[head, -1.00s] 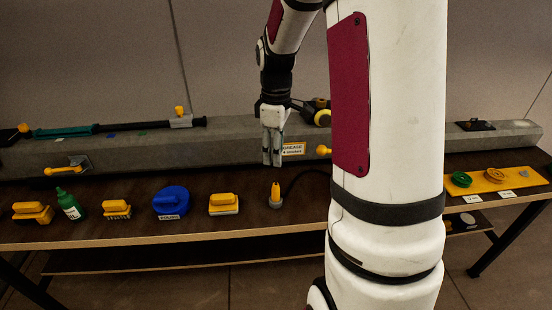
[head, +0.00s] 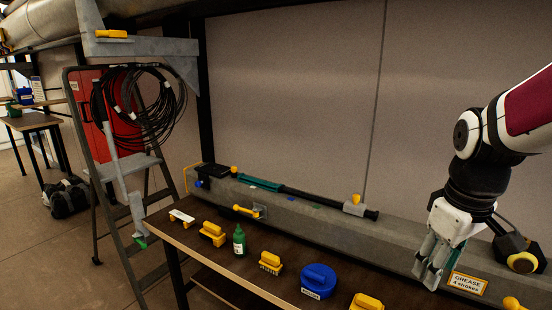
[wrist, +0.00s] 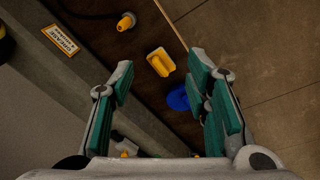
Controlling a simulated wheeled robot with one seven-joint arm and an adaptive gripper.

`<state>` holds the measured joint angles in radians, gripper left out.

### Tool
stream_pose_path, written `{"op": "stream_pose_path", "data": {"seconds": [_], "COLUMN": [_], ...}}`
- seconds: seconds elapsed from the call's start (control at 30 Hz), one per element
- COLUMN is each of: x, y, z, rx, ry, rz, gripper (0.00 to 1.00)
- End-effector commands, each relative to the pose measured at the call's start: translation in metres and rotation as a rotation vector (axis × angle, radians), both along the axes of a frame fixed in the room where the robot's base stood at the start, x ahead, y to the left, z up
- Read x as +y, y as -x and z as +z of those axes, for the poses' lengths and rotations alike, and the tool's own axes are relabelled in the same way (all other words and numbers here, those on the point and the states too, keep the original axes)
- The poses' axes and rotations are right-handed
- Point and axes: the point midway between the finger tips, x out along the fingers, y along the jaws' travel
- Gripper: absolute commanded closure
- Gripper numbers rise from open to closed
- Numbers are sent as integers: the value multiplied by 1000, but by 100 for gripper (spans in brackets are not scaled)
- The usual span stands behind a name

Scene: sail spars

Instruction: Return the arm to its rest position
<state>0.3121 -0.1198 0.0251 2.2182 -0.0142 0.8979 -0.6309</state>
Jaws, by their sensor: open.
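My gripper (head: 434,262) hangs at the right of the head view, fingers pointing down in front of the long grey beam (head: 325,222), beside the grease label (head: 467,283). In the wrist view my gripper (wrist: 163,88) has its two teal-padded fingers wide apart with nothing between them held. Below it on the bench lie a yellow-handled block (wrist: 160,62) and part of a blue round tool (wrist: 178,98). My upper arm enters from the right edge of the head view.
The dark bench (head: 285,280) carries a green bottle (head: 239,240), a blue round tool (head: 318,281) and several yellow-handled blocks. A stepladder (head: 125,160), coiled black cable (head: 140,105) and red cabinet (head: 92,110) stand at left. Open floor (head: 50,250) lies at lower left.

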Motion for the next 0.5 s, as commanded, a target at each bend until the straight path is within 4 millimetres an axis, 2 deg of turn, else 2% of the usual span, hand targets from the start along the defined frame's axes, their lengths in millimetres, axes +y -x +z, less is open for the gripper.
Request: {"op": "stream_pose_path", "data": {"seconds": [0.03,0.2,0.4,0.5], "x": [14,51,81,90], "y": [15,63,118,138], "z": [16,46,64,67], "rx": [-30,-107,-189,-216], "ry": [0,-24,-78,-104], "rz": [-23,-129,-244,-285], "gripper": [57,57,57,57]}}
